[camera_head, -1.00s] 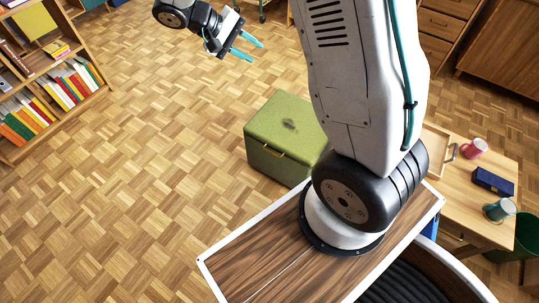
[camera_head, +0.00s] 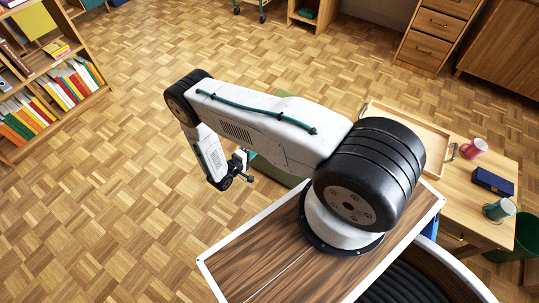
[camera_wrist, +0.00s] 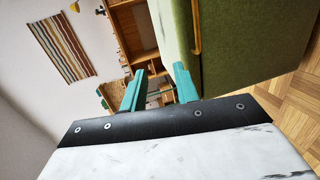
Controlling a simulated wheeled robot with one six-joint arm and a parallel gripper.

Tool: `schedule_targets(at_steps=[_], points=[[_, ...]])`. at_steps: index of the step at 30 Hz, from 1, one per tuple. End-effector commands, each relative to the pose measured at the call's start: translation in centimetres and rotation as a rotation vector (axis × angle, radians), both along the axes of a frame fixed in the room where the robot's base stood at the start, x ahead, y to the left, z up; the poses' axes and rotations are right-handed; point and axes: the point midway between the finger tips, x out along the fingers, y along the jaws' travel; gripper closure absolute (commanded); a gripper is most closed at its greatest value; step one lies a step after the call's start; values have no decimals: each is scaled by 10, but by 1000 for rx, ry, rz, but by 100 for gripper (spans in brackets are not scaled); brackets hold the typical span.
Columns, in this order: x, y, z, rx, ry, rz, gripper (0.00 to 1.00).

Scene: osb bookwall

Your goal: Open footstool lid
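The green footstool (camera_wrist: 245,42) fills the upper right of the wrist view, turned on its side by the camera's tilt. Its yellow handle (camera_wrist: 196,28) runs along its front, and the lid's edge (camera_wrist: 174,30) is the lighter green band to the left of the handle. The lid looks shut. My gripper (camera_wrist: 158,80) has two teal fingers spread apart with nothing between them. The right finger appears near the lid's edge and handle; I cannot tell whether it touches. In the head view my arm hides most of the footstool (camera_head: 285,173).
A wooden side table with a tray (camera_head: 410,128), a pink mug (camera_head: 474,149), a dark blue box (camera_head: 493,181) and a teal mug (camera_head: 499,210) stands at the right. A bookshelf (camera_head: 50,90) is at the left. The parquet floor (camera_head: 110,190) on the left is clear.

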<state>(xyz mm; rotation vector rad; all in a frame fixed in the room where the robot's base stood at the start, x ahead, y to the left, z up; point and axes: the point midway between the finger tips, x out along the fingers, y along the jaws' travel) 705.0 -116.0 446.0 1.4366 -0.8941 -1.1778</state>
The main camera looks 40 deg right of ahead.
Motion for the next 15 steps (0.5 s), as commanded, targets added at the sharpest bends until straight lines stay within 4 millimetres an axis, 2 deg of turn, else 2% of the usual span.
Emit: schedule_targets(at_steps=[1,3,6,11,15], points=[[-13,-1,-21,-1,4,26,69],[-25,-2,-40,2,-1,56,69],[-35,-2,-57,7,-7,83,69],[-37,-12,-67,10,-12,93,69],[-32,-32,-71,9,-10,90,69]])
